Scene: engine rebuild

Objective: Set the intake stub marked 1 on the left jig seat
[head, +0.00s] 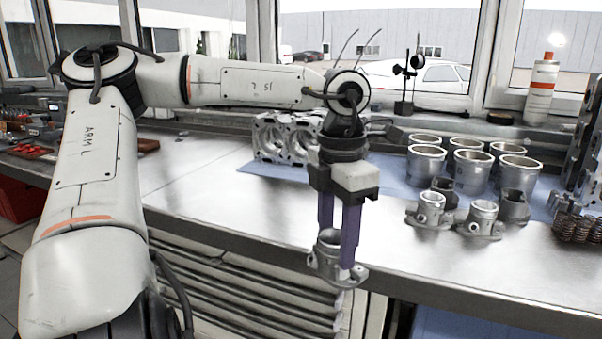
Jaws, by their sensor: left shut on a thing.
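My left gripper (339,247) points down with its purple fingers shut on a grey metal intake stub (328,268). The stub has a short round neck and a flange at its base. It is held upright in front of the bench's front edge, with the drawers behind it. No mark 1 can be read on it. More metal stubs, such as a bright one (431,209) and another (481,218), stand on the bench at the right. I cannot make out the left jig seat. My right gripper is out of view.
Several cylinder liners (467,168) stand on a blue mat (390,172) behind the stubs. A metal engine casting (285,138) sits at the back, behind my left wrist. Coil springs (577,229) lie at the right edge. The steel bench top (215,190) is clear at centre left.

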